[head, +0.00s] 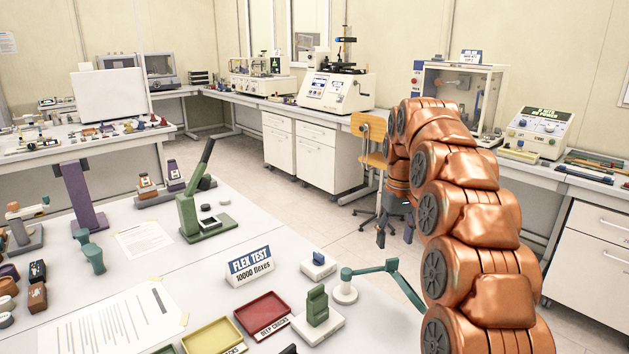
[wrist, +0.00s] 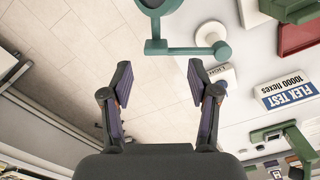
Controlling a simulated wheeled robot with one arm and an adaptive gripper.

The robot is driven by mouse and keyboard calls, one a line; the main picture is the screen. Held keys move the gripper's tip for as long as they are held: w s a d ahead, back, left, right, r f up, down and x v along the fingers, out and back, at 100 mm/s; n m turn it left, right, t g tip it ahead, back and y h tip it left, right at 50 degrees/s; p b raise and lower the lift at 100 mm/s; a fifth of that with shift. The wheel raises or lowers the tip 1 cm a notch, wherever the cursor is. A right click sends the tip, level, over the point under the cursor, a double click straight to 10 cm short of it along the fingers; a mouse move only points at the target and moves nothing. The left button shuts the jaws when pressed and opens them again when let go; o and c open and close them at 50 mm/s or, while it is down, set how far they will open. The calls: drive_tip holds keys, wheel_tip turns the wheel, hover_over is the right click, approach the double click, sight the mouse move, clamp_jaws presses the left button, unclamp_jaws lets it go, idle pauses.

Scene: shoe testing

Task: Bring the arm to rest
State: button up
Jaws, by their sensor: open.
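My copper-coloured arm (head: 470,220) rises at the right of the head view and arcs over at the top. My gripper (head: 395,228) hangs from its far end, pointing down beyond the table's right edge. In the wrist view my gripper (wrist: 160,88) has its two fingers spread wide with nothing between them. Bare tiled floor (wrist: 70,50) shows below the fingers, with the table edge at their right.
The white table (head: 215,275) holds a Flex Test sign (head: 250,265), a red tray (head: 262,315), a yellow tray (head: 213,337), a green press (head: 205,215) and a teal jointed stand (head: 385,268). A wooden chair (head: 370,140) stands behind my gripper. Benches with machines line the walls.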

drive_tip(key=s+a, duration=0.3)
drive_tip(key=s, duration=0.6)
drive_tip(key=s+a, duration=0.2)
drive_tip(key=s, duration=0.8)
drive_tip(key=s+a+f+m+g, duration=0.1)
drive_tip(key=s+f, duration=0.3)
drive_tip(key=s, duration=0.8)
drive_tip(key=s+f, duration=0.5)
drive_tip(key=s, duration=0.7)
drive_tip(key=shift+s+a+m+g, duration=0.2)
drive_tip(key=shift+a+m+g, duration=0.15)
drive_tip(key=shift+m+g, duration=0.05)
